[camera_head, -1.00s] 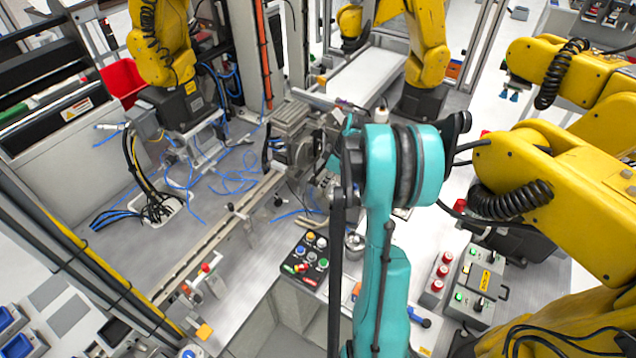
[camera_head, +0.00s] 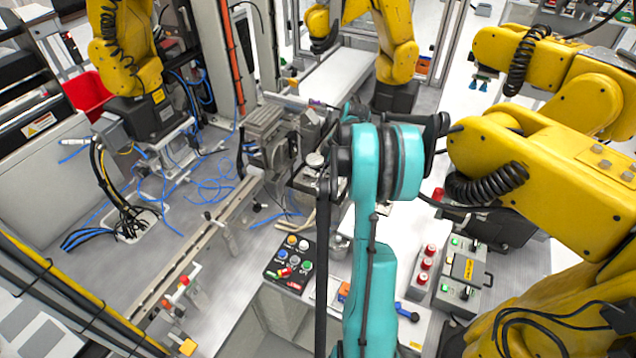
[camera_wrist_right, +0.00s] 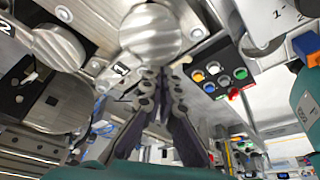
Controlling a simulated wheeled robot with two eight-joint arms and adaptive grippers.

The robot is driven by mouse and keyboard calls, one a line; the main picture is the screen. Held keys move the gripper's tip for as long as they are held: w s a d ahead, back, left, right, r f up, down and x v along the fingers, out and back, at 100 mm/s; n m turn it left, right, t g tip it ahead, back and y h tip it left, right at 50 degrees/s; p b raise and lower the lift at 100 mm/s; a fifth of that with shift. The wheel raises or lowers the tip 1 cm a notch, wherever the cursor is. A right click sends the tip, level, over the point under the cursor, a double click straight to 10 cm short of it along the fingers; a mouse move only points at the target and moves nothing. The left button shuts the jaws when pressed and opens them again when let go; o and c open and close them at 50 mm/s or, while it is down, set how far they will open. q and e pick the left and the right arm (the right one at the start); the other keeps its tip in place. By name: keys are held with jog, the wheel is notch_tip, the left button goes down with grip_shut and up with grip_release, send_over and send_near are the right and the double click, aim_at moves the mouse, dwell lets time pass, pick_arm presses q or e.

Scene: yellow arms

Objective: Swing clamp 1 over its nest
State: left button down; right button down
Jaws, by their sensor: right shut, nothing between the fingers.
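In the right wrist view, a plate marked "1" (camera_wrist_right: 121,69) sits on the grey metal fixture, below and left of a ridged round metal part (camera_wrist_right: 150,28). Another round metal part (camera_wrist_right: 58,47) is at the left, near a label "2" (camera_wrist_right: 6,27). I cannot tell which part is the clamp arm and which the nest. My right gripper (camera_wrist_right: 163,78) is shut and empty, its dark fingertips just below the ridged round part; contact is unclear. In the head view my teal right arm hides this gripper and part of the fixture (camera_head: 268,132). My left gripper is not in view.
A button panel (camera_head: 291,262) lies left of my right arm, and grey control boxes (camera_head: 464,273) stand to its right. Yellow robot arms (camera_head: 560,165) crowd the right side. A rail (camera_head: 200,245) with blue cables beside it runs at the left.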

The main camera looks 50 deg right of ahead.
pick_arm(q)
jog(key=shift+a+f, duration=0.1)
pick_arm(e)
jog(key=shift+d, duration=0.35)
dwell(0.3)
jog(key=shift+a, duration=0.1)
